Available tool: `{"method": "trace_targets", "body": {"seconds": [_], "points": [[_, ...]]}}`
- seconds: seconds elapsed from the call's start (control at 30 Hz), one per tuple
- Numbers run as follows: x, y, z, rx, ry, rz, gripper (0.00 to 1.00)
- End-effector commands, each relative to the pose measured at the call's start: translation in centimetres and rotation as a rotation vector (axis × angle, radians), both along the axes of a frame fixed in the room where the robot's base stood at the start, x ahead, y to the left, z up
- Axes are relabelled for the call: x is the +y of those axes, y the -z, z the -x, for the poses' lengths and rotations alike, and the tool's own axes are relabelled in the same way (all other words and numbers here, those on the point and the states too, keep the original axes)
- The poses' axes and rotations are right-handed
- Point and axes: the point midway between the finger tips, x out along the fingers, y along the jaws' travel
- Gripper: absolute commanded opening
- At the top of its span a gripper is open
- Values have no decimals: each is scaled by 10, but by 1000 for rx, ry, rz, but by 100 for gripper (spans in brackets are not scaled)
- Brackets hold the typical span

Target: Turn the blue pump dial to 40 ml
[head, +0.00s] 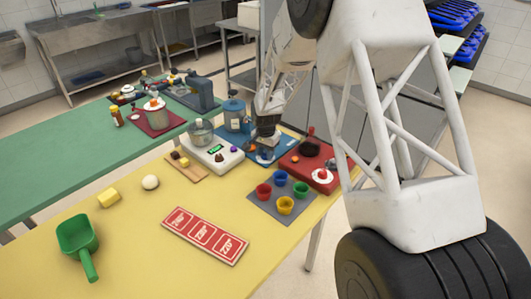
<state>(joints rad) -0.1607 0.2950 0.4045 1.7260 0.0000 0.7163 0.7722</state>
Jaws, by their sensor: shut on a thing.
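The blue pump (234,112) stands on a blue base (285,143) near the far right end of the yellow table. Its dial (265,155) shows as a pale disc at the front of this base, partly covered by my gripper. My gripper (266,147) points down from above and is shut on the dial's knob. The knob itself is mostly hidden by the fingers. The dial's marks and pointer are too small to read, so I cannot tell its setting.
A red base with a dark pot (310,147) and another pale dial (322,175) stands close on the right. Coloured cups (284,205) stand in front.

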Motion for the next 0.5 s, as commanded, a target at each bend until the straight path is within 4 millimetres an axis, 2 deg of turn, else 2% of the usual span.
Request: {"method": "trace_targets", "body": {"seconds": [0.03, 0.17, 0.5], "points": [[0, -1, -1, -1, 0, 0, 41], [0, -1, 0, -1, 0, 0, 61], [0, -1, 0, 0, 0, 0, 61]]}}
